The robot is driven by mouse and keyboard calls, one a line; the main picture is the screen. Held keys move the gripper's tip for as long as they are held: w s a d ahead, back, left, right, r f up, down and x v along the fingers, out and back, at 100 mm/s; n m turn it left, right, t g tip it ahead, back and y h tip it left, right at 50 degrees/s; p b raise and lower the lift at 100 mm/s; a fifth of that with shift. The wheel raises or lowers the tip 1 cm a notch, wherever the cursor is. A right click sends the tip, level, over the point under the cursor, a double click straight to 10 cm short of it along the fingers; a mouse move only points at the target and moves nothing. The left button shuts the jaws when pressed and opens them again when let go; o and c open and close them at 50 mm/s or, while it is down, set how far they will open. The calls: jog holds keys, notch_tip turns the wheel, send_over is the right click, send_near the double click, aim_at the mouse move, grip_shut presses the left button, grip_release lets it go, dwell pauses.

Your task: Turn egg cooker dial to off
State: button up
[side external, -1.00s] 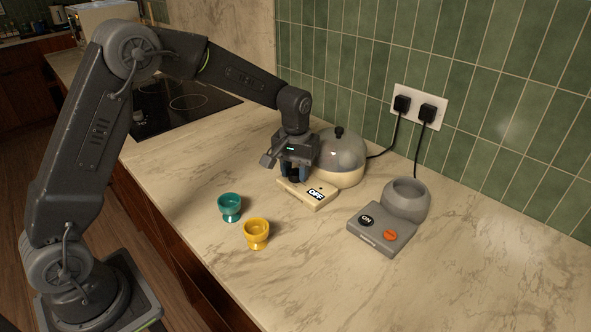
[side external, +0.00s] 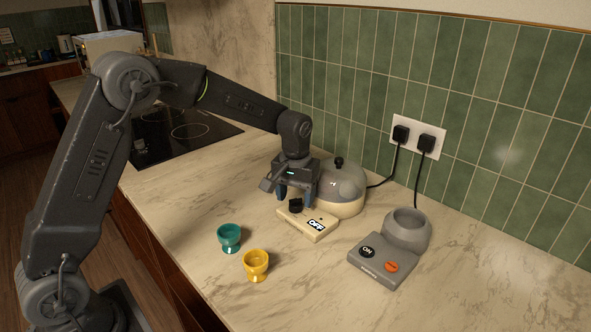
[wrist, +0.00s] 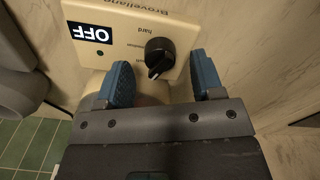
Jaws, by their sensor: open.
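The egg cooker has a cream body with a clear domed lid (side external: 343,178) and a flat cream control panel (side external: 317,232). Its black dial (side external: 296,206) stands on the panel near my gripper; it also shows in the wrist view (wrist: 160,55). A pale pointer mark on the dial faces down and slightly left in the wrist view. The OFF label (wrist: 90,33) is at the panel's left there; the printed words are upside down, one reading "hard". My gripper (wrist: 163,77) is open and empty, with its blue fingers spread on either side below the dial, apart from it.
A grey appliance (side external: 383,262) with ON and orange buttons stands to the right. A teal egg cup (side external: 229,238) and a yellow egg cup (side external: 256,265) stand in front. Cords run to the wall socket (side external: 419,137). The counter at front right is clear.

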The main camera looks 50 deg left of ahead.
aim_at(296, 199)
notch_tip(296, 199, up, 12)
dwell(0.4)
notch_tip(296, 199, down, 14)
jog(key=m, duration=0.9)
jog(key=shift+r, duration=0.15)
jog(key=shift+c, duration=0.2)
